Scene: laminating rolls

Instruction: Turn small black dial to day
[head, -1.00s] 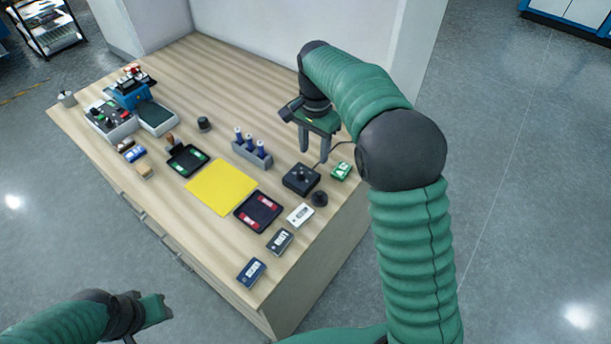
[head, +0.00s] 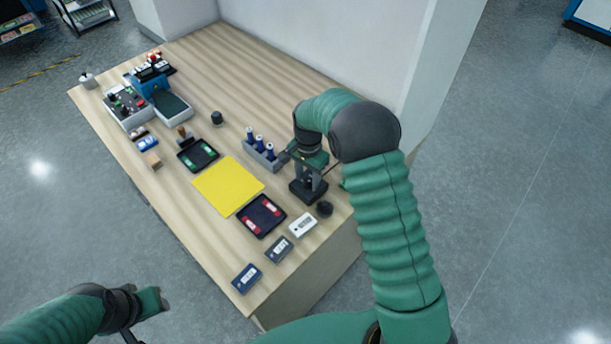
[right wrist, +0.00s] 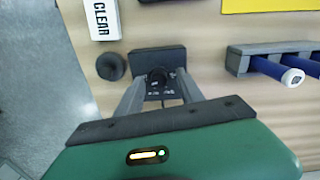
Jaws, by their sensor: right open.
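A small black box (head: 296,194) stands near the right end of the wooden table. In the right wrist view the box (right wrist: 157,58) carries the small black dial (right wrist: 157,76) on top, with pale marks too small to read. My right gripper (head: 311,190) points down over the box. Its open fingers stand to either side of the dial; I cannot tell if they touch it. They also show in the right wrist view (right wrist: 159,84). The gripper partly hides the dial in the head view. My left gripper (head: 146,312) is off the table at the lower left.
A round black knob (head: 324,208) sits beside the box. A rack of blue-handled tools (head: 262,158), a white CLEAR block (head: 303,225), a black tray (head: 262,216) and a yellow sheet (head: 228,186) are near. A wall rises behind the table.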

